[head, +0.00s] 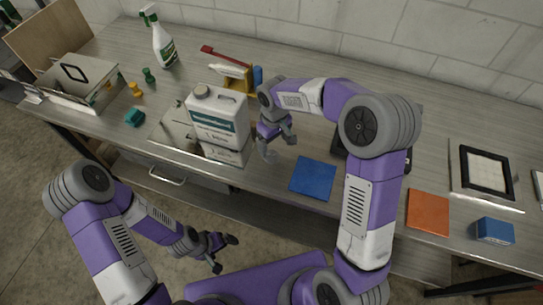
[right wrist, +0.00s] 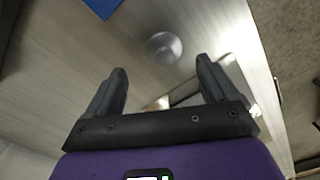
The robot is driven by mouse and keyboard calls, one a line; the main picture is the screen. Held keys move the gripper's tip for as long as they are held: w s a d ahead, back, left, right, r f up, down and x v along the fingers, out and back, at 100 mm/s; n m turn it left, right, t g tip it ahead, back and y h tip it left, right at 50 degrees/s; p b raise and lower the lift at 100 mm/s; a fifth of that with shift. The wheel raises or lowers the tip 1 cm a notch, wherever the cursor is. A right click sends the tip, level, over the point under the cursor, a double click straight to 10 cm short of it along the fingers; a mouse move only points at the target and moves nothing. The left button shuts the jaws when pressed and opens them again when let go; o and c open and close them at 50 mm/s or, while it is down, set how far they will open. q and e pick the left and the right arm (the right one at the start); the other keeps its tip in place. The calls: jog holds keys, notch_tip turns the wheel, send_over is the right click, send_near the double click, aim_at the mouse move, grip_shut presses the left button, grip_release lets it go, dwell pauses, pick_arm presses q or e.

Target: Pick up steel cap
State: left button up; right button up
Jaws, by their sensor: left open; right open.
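The steel cap (right wrist: 165,47) is a small round silver disc lying on the wooden worktop in the right wrist view. It lies ahead of my right gripper's fingertips, roughly centred between their lines and apart from them. My right gripper (right wrist: 162,82) is open with nothing between its fingers. In the head view my right gripper (head: 277,146) points down over the worktop, just right of the white jug; the cap shows only faintly there, beside the fingers. My left gripper (head: 225,254) is open and empty, low in front of the bench.
A white jug (head: 218,115) stands close left of my right gripper. A blue square (head: 313,178) lies to its right, with an orange square (head: 428,212) and blue box (head: 494,231) farther right. A spray bottle (head: 160,40) stands at the back left.

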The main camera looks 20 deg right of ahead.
aim_at(272, 153)
jog(key=f, duration=0.6)
jog(key=shift+a+b, duration=0.35)
jog(key=shift+b, duration=0.05)
jog(key=shift+r, duration=0.1)
jog(key=c, duration=1.1)
